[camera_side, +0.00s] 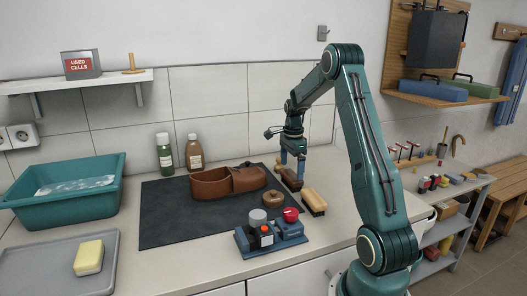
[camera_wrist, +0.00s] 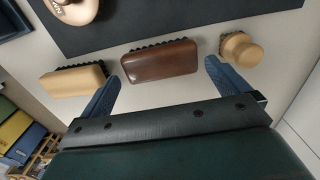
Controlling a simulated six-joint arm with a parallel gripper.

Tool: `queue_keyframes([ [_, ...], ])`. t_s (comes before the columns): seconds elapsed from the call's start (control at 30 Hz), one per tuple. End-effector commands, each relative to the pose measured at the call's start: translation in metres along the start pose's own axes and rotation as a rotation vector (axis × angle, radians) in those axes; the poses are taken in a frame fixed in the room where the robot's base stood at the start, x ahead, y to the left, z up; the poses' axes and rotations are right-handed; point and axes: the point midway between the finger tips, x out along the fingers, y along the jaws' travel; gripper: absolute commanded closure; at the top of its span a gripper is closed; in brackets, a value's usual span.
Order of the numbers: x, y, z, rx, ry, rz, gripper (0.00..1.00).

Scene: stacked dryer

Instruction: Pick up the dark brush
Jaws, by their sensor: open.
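The dark brush (camera_wrist: 160,62) has a glossy brown wooden back and dark bristles along its far edge. In the wrist view it lies on the counter between and just beyond my fingertips. My gripper (camera_wrist: 161,73) is open, with one blue finger toward each end of the brush and no clear contact. In the side view my gripper (camera_side: 292,162) points down just above the dark brush (camera_side: 290,181), whose upper part is partly hidden by the fingers.
A light wooden brush (camera_wrist: 73,83) lies close on the left, and a small round wooden-topped item (camera_wrist: 240,48) close on the right. A blue device (camera_side: 270,236) stands in front.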

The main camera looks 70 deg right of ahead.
Motion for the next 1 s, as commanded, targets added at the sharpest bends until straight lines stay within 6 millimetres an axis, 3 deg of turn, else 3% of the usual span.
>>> queue_keyframes([
  [0.17,0.006,0.0,0.0,0.0,0.0,0.002,0.0],
  [0.6,0.05,0.001,-0.001,0.0,0.0,0.002,0.0],
  [1.0,0.052,0.001,-0.001,0.0,0.0,0.001,0.0],
])
